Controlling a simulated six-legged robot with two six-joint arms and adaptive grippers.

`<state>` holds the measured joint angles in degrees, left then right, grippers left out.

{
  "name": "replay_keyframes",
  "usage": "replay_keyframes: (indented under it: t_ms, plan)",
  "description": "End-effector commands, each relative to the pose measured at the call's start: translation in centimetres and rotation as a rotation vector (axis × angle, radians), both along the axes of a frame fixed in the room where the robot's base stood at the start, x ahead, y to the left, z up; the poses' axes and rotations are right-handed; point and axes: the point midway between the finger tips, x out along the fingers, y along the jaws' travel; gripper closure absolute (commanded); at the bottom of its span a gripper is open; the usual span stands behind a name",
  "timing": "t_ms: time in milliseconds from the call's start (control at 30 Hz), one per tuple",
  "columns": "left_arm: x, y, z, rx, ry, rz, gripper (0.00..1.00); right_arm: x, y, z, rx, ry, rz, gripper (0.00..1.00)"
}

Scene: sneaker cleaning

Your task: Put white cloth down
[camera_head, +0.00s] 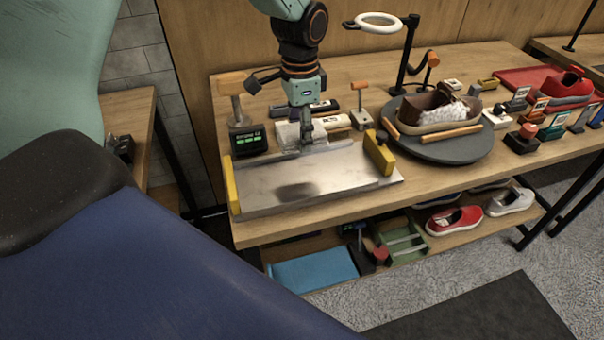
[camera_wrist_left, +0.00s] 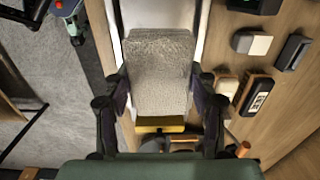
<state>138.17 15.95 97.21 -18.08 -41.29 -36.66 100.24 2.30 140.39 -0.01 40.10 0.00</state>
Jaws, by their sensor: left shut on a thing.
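My left gripper (camera_head: 306,138) reaches down over the back edge of a shiny metal tray (camera_head: 320,180) on the wooden bench. In the left wrist view, the pale grey-white, woven-looking cloth (camera_wrist_left: 160,75) sits between the two dark fingers, which press on it from both sides. The cloth looks like a thick folded block. A pale strip lies behind it there. In the head view I cannot clearly tell the cloth from the pale items around the gripper. Its height above the tray is unclear. My right gripper is not in view.
A yellow block (camera_head: 379,152) stands at the tray's right end and a small display (camera_head: 248,140) at its left. A brown shoe (camera_head: 435,107) with white foam rests on a dark round turntable (camera_head: 470,150). The tray's front is clear. A ring lamp (camera_head: 378,22) stands behind.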

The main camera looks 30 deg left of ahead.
Motion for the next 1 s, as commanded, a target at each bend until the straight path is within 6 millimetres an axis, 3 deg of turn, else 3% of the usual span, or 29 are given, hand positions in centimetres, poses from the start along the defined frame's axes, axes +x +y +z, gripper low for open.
replay_keyframes:
  t_ms: [300, 567, 733, 1000]
  plan:
    - [0.0, -0.1, -5.2, 0.0, 0.004, -0.011, 0.68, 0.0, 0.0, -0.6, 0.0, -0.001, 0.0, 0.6]
    - [0.0, -0.1, -7.1, 0.001, 0.001, -0.012, 0.68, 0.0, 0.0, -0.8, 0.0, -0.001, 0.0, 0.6]
    - [-0.1, -0.1, -9.5, 0.0, 0.003, -0.013, 0.68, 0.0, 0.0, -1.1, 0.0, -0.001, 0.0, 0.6]
    - [-0.1, 0.0, -9.9, -0.001, -0.001, -0.013, 0.68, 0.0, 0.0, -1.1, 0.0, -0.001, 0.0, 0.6]
